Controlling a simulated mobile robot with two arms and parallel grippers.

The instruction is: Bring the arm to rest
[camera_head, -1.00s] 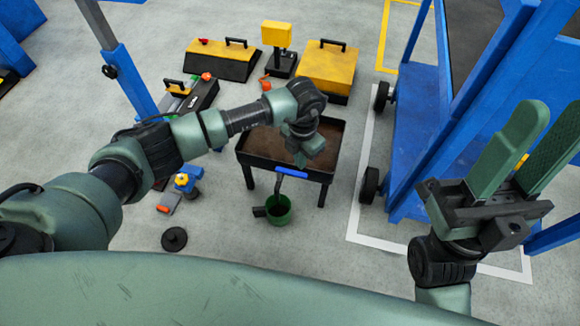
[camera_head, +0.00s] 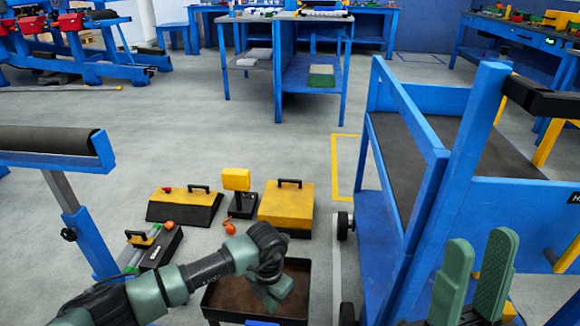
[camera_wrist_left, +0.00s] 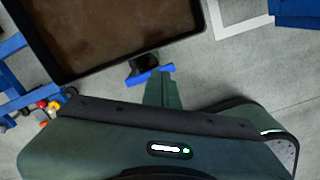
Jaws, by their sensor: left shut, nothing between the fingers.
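My left arm comes in from the lower left of the head view, and its wrist and left gripper (camera_head: 278,288) hang over a black-rimmed tray (camera_head: 306,290) with a brown inside. In the left wrist view the left gripper (camera_wrist_left: 160,85) is shut and empty. Its green fingers point toward the tray's near edge (camera_wrist_left: 130,70), beside a blue bar (camera_wrist_left: 150,75); I cannot tell if they touch. My right gripper (camera_head: 481,245) stands upright at the lower right, its two green fingers apart with nothing between them.
A blue cart (camera_head: 383,225) stands close on the right, near the right gripper. Yellow-topped black boxes (camera_head: 184,206) (camera_head: 286,205) and a yellow block on a stand (camera_head: 236,180) lie beyond the tray. A blue roller stand (camera_head: 90,240) is at the left. Open floor lies behind them, with benches farther off.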

